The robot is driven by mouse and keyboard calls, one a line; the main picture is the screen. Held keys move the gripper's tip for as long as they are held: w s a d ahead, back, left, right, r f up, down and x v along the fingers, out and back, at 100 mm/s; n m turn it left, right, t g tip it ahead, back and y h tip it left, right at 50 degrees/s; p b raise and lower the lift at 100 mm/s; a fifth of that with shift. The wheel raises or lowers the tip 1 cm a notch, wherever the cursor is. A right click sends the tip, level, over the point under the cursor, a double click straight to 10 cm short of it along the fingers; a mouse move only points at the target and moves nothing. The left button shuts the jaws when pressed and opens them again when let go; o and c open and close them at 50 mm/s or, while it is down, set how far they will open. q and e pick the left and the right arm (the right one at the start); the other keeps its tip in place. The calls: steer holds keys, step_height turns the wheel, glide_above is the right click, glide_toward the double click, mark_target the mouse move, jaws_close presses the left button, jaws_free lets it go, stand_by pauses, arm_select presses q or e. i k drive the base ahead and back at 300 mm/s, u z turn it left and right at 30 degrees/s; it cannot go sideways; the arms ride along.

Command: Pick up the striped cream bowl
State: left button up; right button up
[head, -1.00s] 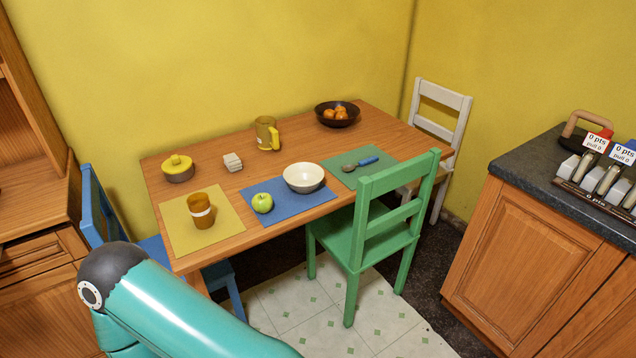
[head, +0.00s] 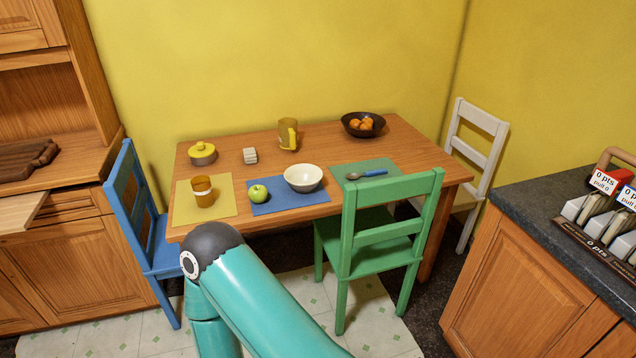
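The cream bowl (head: 303,179) stands upright on the blue placemat (head: 262,206) on the wooden table. Its inside looks empty; stripes are too small to make out. One of my teal arms crosses the lower middle of the head view, in front of the table and below the bowl. Neither of my grippers shows in the head view.
A green chair (head: 385,235) stands at the table's front right, a blue chair (head: 135,210) at its left end. An amber cup (head: 202,191), a spoon (head: 366,174), a mug (head: 288,134) and a fruit bowl (head: 363,125) are on the table. A dark counter (head: 540,215) stands right.

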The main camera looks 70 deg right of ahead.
mark_target(303, 178)
steer(key=u, duration=1.6)
steer(key=i, duration=0.1)
steer(key=z, duration=3.2)
steer(key=i, duration=0.35)
steer(key=z, duration=0.2)
steer(key=i, duration=0.65)
steer(key=u, duration=0.2)
steer(key=k, duration=0.85)
steer(key=z, duration=0.2)
steer(key=i, duration=1.1)
steer(key=u, duration=0.05)
